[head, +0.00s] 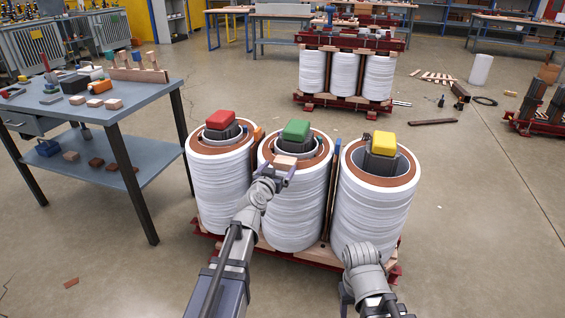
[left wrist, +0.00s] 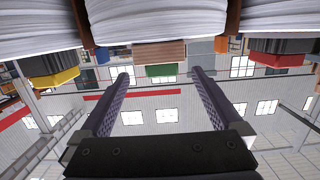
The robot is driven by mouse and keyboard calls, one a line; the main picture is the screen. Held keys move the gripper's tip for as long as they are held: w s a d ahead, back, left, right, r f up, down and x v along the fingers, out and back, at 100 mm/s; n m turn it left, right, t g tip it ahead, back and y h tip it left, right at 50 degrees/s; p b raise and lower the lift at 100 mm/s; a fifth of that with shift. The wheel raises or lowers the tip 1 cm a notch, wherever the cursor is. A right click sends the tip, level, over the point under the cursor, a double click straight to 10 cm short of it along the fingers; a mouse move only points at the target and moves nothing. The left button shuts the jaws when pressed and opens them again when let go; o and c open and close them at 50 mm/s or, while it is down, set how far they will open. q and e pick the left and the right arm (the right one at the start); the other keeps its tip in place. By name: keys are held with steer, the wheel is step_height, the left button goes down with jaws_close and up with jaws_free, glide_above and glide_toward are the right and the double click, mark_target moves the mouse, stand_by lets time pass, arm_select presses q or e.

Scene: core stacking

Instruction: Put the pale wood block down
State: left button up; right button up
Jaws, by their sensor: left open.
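A pale wood block (head: 285,162) is at the front of the middle coil's top (head: 318,157), in front of a green-topped core (head: 296,132). My left gripper (head: 277,179) is open just in front of the block. In the left wrist view, which looks upside down, the open fingers (left wrist: 160,75) point toward the wood block (left wrist: 160,49), with the green cap (left wrist: 160,71) beside it. The block appears beyond the fingertips; I cannot tell whether they touch. My right gripper (head: 346,297) is low in front of the right coil, mostly hidden by its wrist.
The left coil (head: 222,195) has a red-capped core (head: 220,119). The right coil (head: 375,210) has a yellow-capped core (head: 384,143). A blue-grey workbench (head: 140,95) with small blocks and tools stands at left. Open floor lies right of the coils.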

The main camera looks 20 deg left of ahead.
arm_select(q)
steer(key=s+r, duration=0.1)
steer(key=s, duration=0.6)
steer(key=shift+p, duration=0.4)
steer(key=shift+a, duration=0.1)
steer(key=s+d+f+m+g+h, duration=0.25)
steer(key=s+d+f+g, duration=0.35)
steer(key=d+f+g, duration=0.45)
steer(key=s+a+f+n+g+y, duration=0.4)
steer(key=s+f, duration=0.4)
steer(key=s, duration=0.4)
steer(key=s+d+r+m+g+p, duration=0.1)
steer(key=s+d+r+m+p, duration=0.15)
steer(key=d, duration=0.25)
steer(key=s+d+r+m+g+p, duration=0.1)
steer(key=s+d+m, duration=0.1)
steer(key=s+d, duration=0.25)
step_height(320, 180, up, 38)
steer(key=d+p, duration=0.1)
steer(key=p, duration=3.7)
steer(key=shift+w, duration=0.25)
steer(key=shift+d, duration=0.1)
